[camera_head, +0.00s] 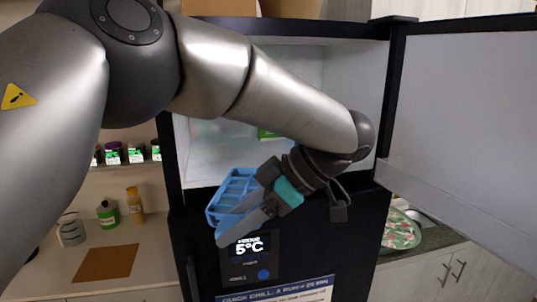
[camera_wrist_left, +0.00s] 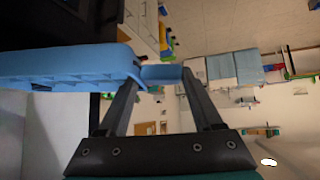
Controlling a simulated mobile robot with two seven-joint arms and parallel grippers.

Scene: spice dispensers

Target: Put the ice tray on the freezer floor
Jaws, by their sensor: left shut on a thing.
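The blue ice tray (camera_head: 232,190) is in my left gripper (camera_head: 238,218), tilted, in front of the freezer's lower front edge and outside the compartment. In the left wrist view the tray (camera_wrist_left: 60,68) extends to the left from between the fingers of my left gripper (camera_wrist_left: 160,76). The freezer compartment is open, and its pale floor (camera_head: 203,174) shows behind the tray. My left arm hides much of the interior. My right gripper is not in view.
The freezer door (camera_head: 465,120) stands open on the right. A green item (camera_head: 267,133) is inside the compartment, partly hidden by my arm. A dark lower front with a display (camera_head: 249,246) is below. Bottles (camera_head: 108,214) stand on the left counter.

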